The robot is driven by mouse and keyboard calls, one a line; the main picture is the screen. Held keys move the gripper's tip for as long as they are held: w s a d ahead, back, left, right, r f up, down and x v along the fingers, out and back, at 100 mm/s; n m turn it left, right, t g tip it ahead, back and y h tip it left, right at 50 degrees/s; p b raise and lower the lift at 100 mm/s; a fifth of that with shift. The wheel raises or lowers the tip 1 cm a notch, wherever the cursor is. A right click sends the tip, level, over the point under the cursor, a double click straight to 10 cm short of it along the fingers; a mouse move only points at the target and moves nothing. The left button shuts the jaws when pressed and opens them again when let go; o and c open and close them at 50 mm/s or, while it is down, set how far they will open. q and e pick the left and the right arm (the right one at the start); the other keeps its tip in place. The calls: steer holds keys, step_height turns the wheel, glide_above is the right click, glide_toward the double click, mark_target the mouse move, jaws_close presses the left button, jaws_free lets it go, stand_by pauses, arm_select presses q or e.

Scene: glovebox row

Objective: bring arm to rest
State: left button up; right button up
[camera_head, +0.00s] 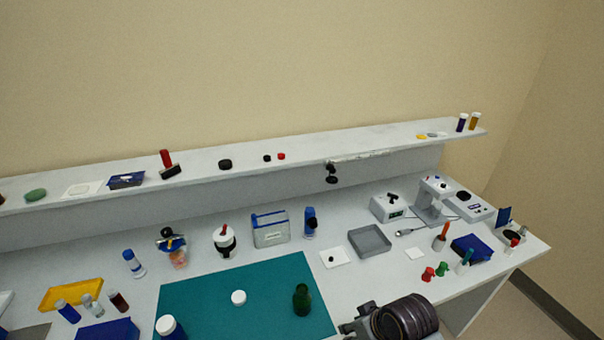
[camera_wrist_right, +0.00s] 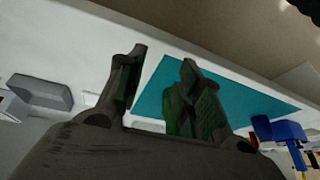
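My right arm (camera_head: 404,318) enters the head view at the bottom right, over the front edge of the bench. Only part of its gripper shows there, at the bottom edge. In the right wrist view my right gripper (camera_wrist_right: 158,80) has its two fingers apart, with nothing held in the gap. The teal mat (camera_wrist_right: 232,96) shows beyond the fingers. My left arm and gripper are not in view. A green bottle (camera_head: 302,300) stands upright on the mat, left of my right arm. A white cap (camera_head: 238,297) lies on the mat farther left.
A white-and-blue bottle (camera_head: 170,328) stands at the mat's lower left. A raised shelf (camera_head: 220,170) runs along the back.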

steer(key=s+d+f+m+h, duration=0.3)
steer(key=s+d, duration=0.2)
steer(key=d, duration=0.4)
step_height(320, 180, down, 32)
steer(key=s+g, duration=0.2)
steer(key=s, duration=0.1)
steer(key=s+d+f, duration=0.2)
steer(key=s+f, duration=0.8)
steer(key=s, duration=0.1)
steer(key=s+d+f+g, duration=0.1)
steer(key=s+d+f, duration=0.1)
steer(key=s+f, duration=0.8)
steer(key=shift+s+f, duration=0.4)
steer(key=shift+s, duration=0.3)
